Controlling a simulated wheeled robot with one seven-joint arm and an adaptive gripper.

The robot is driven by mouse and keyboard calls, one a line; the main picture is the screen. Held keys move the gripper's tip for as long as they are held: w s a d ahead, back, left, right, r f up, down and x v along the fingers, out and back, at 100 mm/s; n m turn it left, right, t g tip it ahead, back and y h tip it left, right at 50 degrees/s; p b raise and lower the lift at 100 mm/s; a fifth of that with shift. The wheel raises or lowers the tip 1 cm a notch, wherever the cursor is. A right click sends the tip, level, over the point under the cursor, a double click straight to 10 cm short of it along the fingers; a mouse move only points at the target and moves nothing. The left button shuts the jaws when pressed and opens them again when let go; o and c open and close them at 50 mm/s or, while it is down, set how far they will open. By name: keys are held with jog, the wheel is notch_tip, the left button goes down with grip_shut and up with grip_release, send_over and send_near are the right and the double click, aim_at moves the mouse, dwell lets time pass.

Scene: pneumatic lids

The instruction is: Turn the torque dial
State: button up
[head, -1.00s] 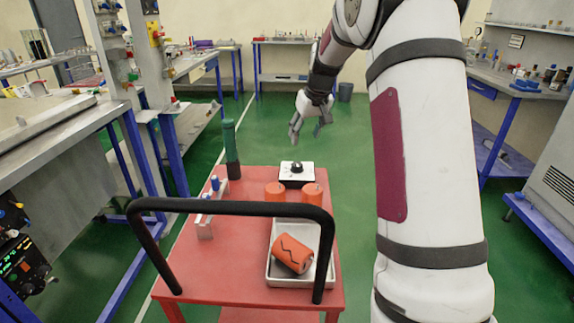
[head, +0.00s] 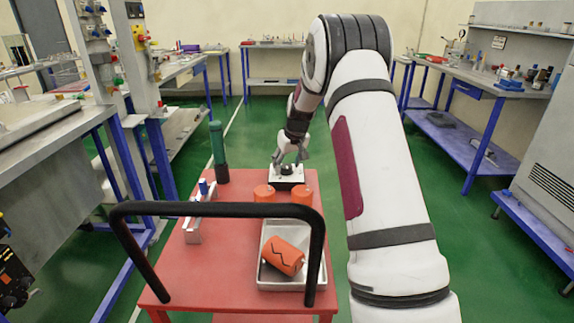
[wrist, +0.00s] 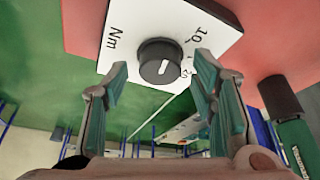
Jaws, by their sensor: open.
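The torque dial (wrist: 160,62) is a black round knob with a white pointer line on a white plate (wrist: 128,24) marked "Nm" and with numbers. In the head view the dial (head: 287,170) sits on its small box at the far end of the red cart top (head: 222,268). My gripper (head: 289,155) is just above the box in the head view. In the wrist view my gripper (wrist: 160,80) is open, with one finger on each side of the dial's near edge. I cannot tell whether either finger touches the knob.
A grey tray (head: 264,277) holds an orange cylinder with a zigzag mark (head: 282,256). The cart's black handle (head: 225,209) crosses in front.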

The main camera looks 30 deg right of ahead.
jog(key=shift+w+f, duration=0.1)
jog(key=c, duration=1.1)
jog(key=shift+c, duration=0.2)
jog(key=shift+a, duration=0.1)
jog(key=m+h, duration=0.1)
jog(key=m, duration=0.2)
jog(key=shift+a+f+b, duration=0.1)
jog(key=shift+b, duration=0.3)
jog(key=shift+m+g+h+b, duration=0.25)
jog(key=shift+m+g+h, duration=0.15)
jog(key=shift+m, duration=0.75)
jog(key=shift+m+g+h+b, duration=0.2)
jog(key=shift+m+g+h, duration=0.15)
jog(key=shift+m, duration=0.8)
